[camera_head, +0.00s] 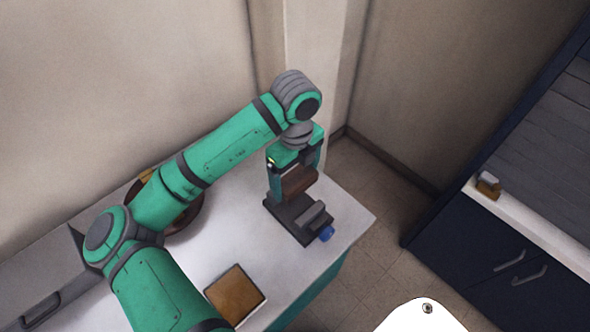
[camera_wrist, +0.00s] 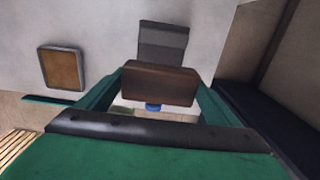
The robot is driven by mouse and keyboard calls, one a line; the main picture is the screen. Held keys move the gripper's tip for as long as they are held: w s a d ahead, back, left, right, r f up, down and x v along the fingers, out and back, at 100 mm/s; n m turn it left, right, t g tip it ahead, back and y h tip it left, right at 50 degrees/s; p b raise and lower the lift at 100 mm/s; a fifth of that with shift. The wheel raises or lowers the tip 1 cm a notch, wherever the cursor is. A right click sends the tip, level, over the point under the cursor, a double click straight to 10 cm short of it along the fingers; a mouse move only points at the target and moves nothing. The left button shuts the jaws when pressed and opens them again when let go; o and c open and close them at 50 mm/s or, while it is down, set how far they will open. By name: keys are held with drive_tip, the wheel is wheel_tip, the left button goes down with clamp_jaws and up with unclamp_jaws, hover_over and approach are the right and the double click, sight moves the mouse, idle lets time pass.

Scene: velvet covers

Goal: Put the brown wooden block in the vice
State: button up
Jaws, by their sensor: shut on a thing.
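The brown wooden block (camera_head: 299,180) is between the fingers of my gripper (camera_head: 294,178), which is shut on it. In the wrist view the block (camera_wrist: 159,83) spans the space between my gripper's fingers (camera_wrist: 160,88). The dark grey vice (camera_head: 297,221) stands on the white table near its right end, with a blue part (camera_head: 326,234) at its front. The block appears above the vice's rear part, but the exact gap cannot be told. In the wrist view the vice (camera_wrist: 163,40) shows behind the block, which hides part of it.
A brown-topped square item (camera_head: 236,294) lies on the white table (camera_head: 225,245) near its front edge. A dark round bowl (camera_head: 188,222) stands at the back left, partly hidden by my arm. A dark cabinet (camera_head: 470,245) stands across the floor at the right.

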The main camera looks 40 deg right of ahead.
drive_tip(key=shift+f, duration=4.35)
drive_tip(key=o, duration=1)
wheel_tip(320, 180, up, 11)
drive_tip(key=shift+f, duration=0.1)
